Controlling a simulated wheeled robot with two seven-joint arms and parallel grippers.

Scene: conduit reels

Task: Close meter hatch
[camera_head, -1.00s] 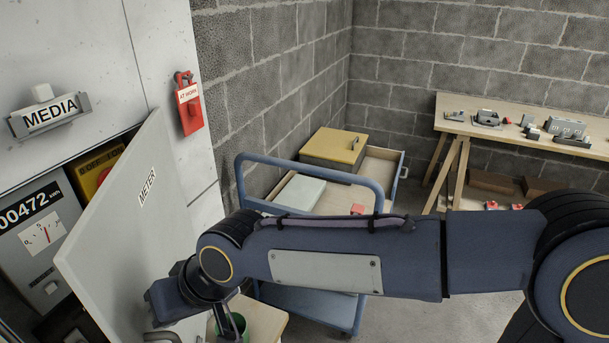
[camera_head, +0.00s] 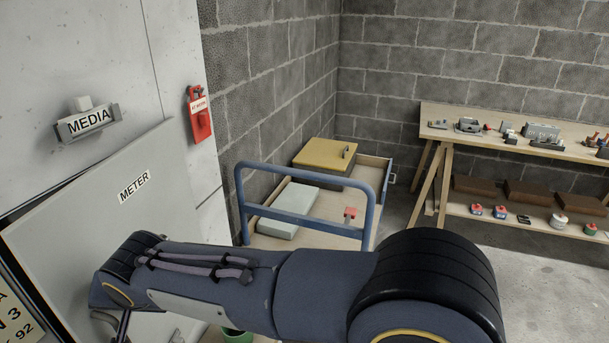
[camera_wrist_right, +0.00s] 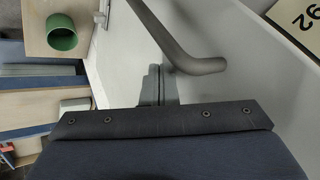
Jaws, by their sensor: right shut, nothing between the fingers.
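The grey meter hatch (camera_head: 130,230), labelled METER, stands partly open on the white cabinet in the head view. Its face now hides the meter behind it. It also shows as a grey panel in the right wrist view (camera_wrist_right: 255,100). Its dark bent handle (camera_wrist_right: 195,58) is just beyond my right gripper (camera_wrist_right: 154,86). That gripper is shut and empty, close to the hatch face; I cannot tell whether it touches. In the head view my right arm crosses in front of the hatch and hides the fingers. My left gripper is in neither view.
A MEDIA label holder (camera_head: 88,122) sticks out above the hatch. A red tag (camera_head: 198,114) hangs on the cabinet to the right. A blue cart (camera_head: 240,190) stands behind my arm. A green cup (camera_wrist_right: 62,32) stands nearby. A workbench (camera_head: 440,115) is at the back right.

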